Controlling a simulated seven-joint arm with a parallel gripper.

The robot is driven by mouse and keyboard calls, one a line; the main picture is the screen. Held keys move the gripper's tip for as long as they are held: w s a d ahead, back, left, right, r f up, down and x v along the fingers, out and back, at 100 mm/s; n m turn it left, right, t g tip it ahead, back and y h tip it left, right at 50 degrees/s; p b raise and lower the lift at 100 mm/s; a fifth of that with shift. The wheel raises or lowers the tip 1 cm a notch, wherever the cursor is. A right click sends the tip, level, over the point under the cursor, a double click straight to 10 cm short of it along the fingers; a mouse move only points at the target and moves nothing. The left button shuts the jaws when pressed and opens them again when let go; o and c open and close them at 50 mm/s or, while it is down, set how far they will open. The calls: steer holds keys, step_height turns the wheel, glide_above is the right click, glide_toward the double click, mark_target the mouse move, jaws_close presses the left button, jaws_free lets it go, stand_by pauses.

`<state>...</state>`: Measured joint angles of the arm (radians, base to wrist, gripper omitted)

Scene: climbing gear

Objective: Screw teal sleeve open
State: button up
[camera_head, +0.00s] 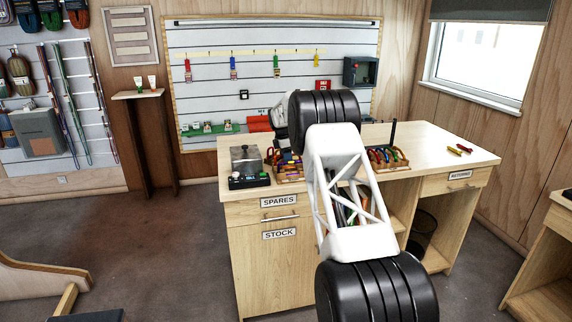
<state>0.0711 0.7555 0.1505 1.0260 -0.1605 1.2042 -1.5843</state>
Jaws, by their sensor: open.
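I cannot make out a teal sleeve in the head view; any such part is too small to tell or hidden behind my arm. Several coloured carabiners (386,156) lie in a wooden tray on the workbench, right of my arm. A second wooden tray (291,175) with small coloured gear stands left of my arm, partly covered by it. My arm rises across the middle of the picture and bends over the bench. I cannot see my gripper's fingers; they are hidden behind the arm's dark joint.
The wooden workbench (440,146) has clear top at its right, with red and yellow items (460,149) there. A dark grey device (246,164) stands at its left end. A slatted wall panel (215,85) with hanging coloured gear is behind. A dark bin (424,222) stands below.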

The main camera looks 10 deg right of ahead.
steer(key=shift+w, duration=0.25)
steer(key=shift+r, duration=1.45)
steer(key=shift+s, duration=0.1)
stand_by(0.4)
steer(key=shift+s, duration=0.6)
steer(key=shift+f, duration=0.2)
steer(key=shift+a+f, duration=0.1)
steer(key=shift+f, duration=1.1)
steer(key=shift+w, duration=0.7)
